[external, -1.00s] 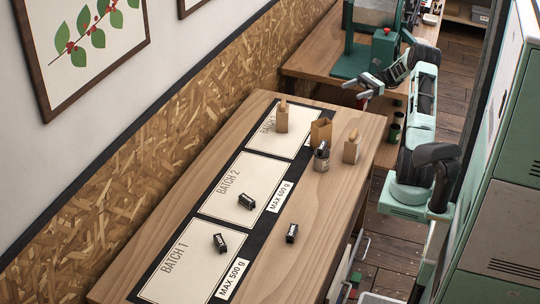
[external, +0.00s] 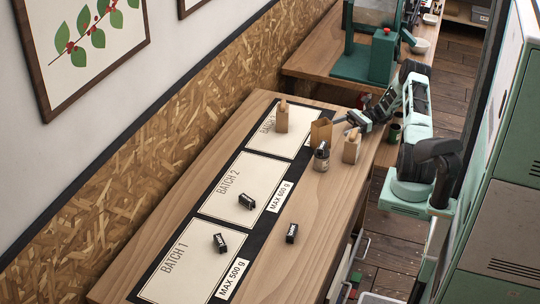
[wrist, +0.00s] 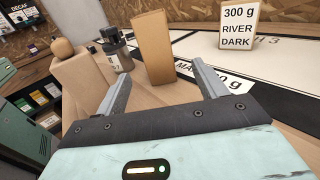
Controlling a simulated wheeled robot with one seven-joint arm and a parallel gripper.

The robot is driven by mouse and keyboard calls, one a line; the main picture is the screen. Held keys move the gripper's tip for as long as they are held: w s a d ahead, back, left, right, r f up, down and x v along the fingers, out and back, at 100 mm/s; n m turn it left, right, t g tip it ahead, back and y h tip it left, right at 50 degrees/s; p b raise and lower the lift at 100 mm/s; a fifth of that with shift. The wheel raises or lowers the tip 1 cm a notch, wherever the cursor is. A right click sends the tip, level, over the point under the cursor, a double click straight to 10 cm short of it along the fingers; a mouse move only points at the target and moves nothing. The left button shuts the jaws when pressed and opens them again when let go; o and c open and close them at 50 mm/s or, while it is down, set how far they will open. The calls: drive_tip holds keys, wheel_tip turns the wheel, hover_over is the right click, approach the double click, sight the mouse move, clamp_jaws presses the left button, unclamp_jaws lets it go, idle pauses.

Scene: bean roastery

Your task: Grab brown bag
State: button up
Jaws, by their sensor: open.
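A brown paper bag (external: 321,132) stands upright on the table by the edge of the dark mat. In the wrist view the brown bag (wrist: 152,48) stands ahead, between the lines of my two fingers. My gripper (wrist: 160,82) is open and empty, its tips short of the bag. In the external view my gripper (external: 352,119) is to the right of the bag, just behind a paler tan bag (external: 350,150). That tan bag is left of my left finger in the wrist view (wrist: 85,78). Another tan bag (external: 281,120) stands on the far batch sheet.
A dark-lidded jar (external: 321,160) stands near the brown bag, also left of it in the wrist view (wrist: 118,55). A "300 g RIVER DARK" label (wrist: 238,26) is to the right. Bare wood (external: 285,265) is free nearby.

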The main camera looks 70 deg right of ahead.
drive_tip(key=p, duration=0.1)
approach(314, 138)
drive_tip(key=shift+w+a, duration=0.35)
drive_tip(key=shift+w, duration=0.3)
drive_tip(key=shift+f+p+x, duration=0.15)
drive_tip(key=shift+p+x, duration=0.35)
drive_tip(key=shift+x, duration=0.8)
drive_tip(key=shift+f+p+x, duration=0.1)
drive_tip(key=shift+p+x, duration=0.35)
drive_tip(key=shift+x, duration=0.9)
drive_tip(key=shift+s, duration=0.15)
drive_tip(key=c, duration=1)
